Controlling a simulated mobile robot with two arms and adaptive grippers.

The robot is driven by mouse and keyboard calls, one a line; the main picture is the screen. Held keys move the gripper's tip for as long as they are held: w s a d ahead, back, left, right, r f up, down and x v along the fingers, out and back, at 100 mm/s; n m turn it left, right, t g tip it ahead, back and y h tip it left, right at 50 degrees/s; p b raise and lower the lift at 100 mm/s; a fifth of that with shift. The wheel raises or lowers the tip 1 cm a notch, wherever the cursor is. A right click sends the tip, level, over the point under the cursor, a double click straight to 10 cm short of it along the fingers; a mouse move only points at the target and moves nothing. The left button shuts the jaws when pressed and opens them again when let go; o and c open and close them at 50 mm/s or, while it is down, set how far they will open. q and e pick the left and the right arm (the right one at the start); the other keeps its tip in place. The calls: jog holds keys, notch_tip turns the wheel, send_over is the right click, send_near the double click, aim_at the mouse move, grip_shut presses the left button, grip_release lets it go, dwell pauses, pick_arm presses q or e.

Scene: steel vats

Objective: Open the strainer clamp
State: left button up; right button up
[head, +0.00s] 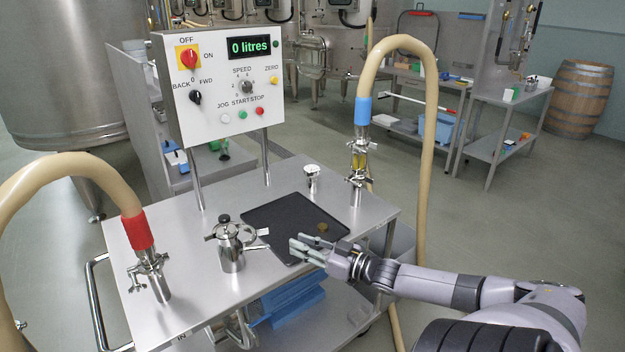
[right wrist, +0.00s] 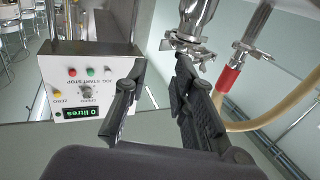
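The strainer (head: 231,257) is a small upright steel canister with a dark knob on top, standing on the steel cart top left of the black tray. Its clamp (head: 229,234) is a steel ring around the upper body, with a part sticking out to the right. In the right wrist view a steel body with a clamp (right wrist: 188,46) shows at the top, beside the right-hand finger. My right gripper (head: 297,247) is open and empty, over the black tray and right of the strainer, apart from it. Its spread fingers also show in the right wrist view (right wrist: 160,63). My left gripper is out of view.
The black tray (head: 275,222) holds a small brownish disc (head: 322,227). A control box (head: 218,90) rises behind the strainer. Hoses with a red cuff (head: 138,232) and a blue cuff (head: 362,111) stand on fittings left and right. A small steel fitting (head: 313,180) stands behind the tray.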

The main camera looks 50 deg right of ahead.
jog(key=shift+s+d, duration=0.25)
jog(key=shift+s, duration=0.95)
